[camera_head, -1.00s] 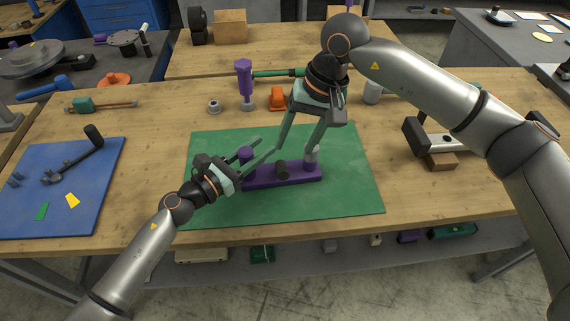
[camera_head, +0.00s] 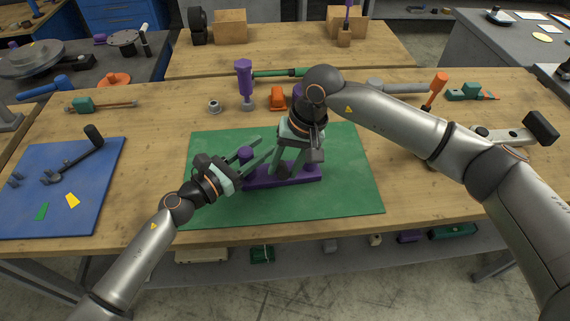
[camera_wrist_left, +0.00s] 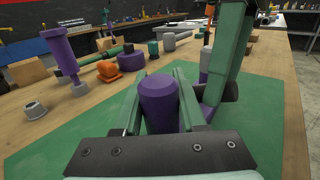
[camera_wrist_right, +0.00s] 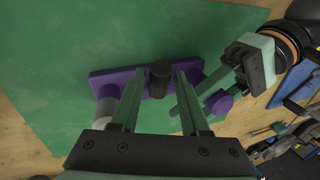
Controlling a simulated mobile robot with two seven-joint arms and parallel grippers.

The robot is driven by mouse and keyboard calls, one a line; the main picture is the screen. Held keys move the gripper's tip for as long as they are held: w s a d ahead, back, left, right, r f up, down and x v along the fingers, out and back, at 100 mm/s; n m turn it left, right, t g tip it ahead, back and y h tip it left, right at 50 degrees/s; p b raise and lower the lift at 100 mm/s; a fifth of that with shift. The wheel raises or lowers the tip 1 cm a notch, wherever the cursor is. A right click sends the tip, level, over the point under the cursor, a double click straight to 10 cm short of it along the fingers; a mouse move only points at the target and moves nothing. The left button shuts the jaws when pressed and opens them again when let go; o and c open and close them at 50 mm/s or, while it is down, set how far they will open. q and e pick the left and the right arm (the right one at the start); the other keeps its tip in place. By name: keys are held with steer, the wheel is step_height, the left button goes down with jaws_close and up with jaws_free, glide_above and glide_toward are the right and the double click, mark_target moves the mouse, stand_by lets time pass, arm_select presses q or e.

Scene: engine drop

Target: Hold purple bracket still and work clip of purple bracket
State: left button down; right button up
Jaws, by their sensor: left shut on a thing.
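The purple bracket (camera_head: 305,178) lies on the green mat (camera_head: 350,190). Its purple upright post (camera_head: 246,152) stands at the left end in the head view. My left gripper (camera_head: 258,150) is shut on this post (camera_wrist_left: 160,100), with a finger on each side in its wrist view. A dark round clip (camera_wrist_right: 158,78) sits mid-bracket in the right wrist view. My right gripper (camera_wrist_right: 164,74) is open over it, fingers on either side with gaps. In the head view my right gripper (camera_head: 282,172) hides the clip. A grey cylinder (camera_wrist_right: 106,100) stands at the bracket's other end.
Behind the mat stand a purple-handled tool (camera_head: 244,80), an orange part (camera_head: 278,98) and a grey ring (camera_head: 214,106). A blue mat (camera_head: 50,210) with a dark lever lies at left. The front of the green mat is clear.

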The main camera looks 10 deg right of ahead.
jaws_close()
steer(key=shift+w, duration=0.1)
steer(key=shift+w+r+m+g, duration=0.2)
steer(key=shift+w+g, duration=0.3)
steer(key=shift+g, duration=0.6)
steer(key=shift+w+r+m+g, duration=0.1)
steer(key=shift+w+r+g, duration=0.3)
steer(key=shift+g, duration=0.7)
steer(key=shift+f, duration=0.1)
steer(key=shift+o, duration=1.5)
jaws_free()
steer(key=shift+s+f+t, duration=0.1)
steer(key=shift+s+t, duration=0.05)
steer(key=shift+t, duration=0.15)
